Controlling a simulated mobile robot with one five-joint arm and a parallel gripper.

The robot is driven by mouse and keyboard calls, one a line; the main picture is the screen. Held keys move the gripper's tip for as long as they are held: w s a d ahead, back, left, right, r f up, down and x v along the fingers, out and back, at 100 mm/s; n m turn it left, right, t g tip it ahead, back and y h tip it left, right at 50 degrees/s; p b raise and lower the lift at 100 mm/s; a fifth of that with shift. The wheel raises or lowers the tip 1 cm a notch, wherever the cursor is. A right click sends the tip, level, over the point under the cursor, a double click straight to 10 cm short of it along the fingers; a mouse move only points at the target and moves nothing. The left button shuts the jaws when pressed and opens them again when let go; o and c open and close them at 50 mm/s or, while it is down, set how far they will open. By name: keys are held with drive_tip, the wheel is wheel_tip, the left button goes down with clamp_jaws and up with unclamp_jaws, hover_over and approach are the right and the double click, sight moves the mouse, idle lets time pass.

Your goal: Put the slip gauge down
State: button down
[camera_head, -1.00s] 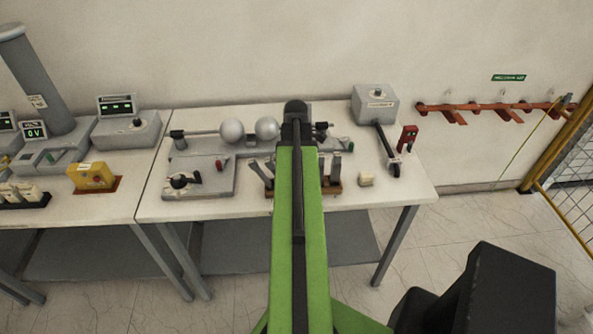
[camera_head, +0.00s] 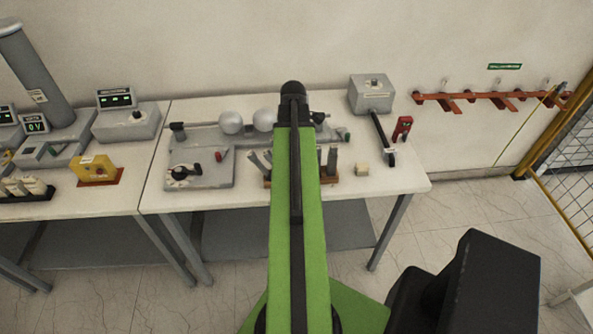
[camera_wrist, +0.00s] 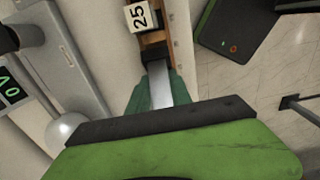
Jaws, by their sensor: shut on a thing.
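The slip gauge (camera_wrist: 159,86) is a bright, flat metal strip in the wrist view. My gripper (camera_wrist: 157,80) has green fingers on either side of it and is shut on it. The far end of the gauge is close to a dark block on a wooden rack (camera_wrist: 152,38); I cannot tell whether they touch. A white tag reading 25 (camera_wrist: 139,16) sits on the rack. In the head view the rack (camera_head: 329,182) stands near the table's front edge, with upright pieces on it. My green arm hides its middle, the gripper and the held gauge.
The front right corner is clear.

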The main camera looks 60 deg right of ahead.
wheel_tip(320, 180, down, 7)
drive_tip(key=b, duration=0.5)
drive_tip(key=shift+r, duration=0.35)
drive_tip(key=shift+f, duration=0.1)
drive_tip(key=c, duration=1.2)
unclamp_jaws()
drive_tip(key=shift+o, duration=0.2)
drive_tip(key=shift+f, duration=0.15)
wheel_tip(320, 180, up, 18)
drive_tip(key=p, duration=1.7)
drive_tip(key=shift+f, duration=0.25)
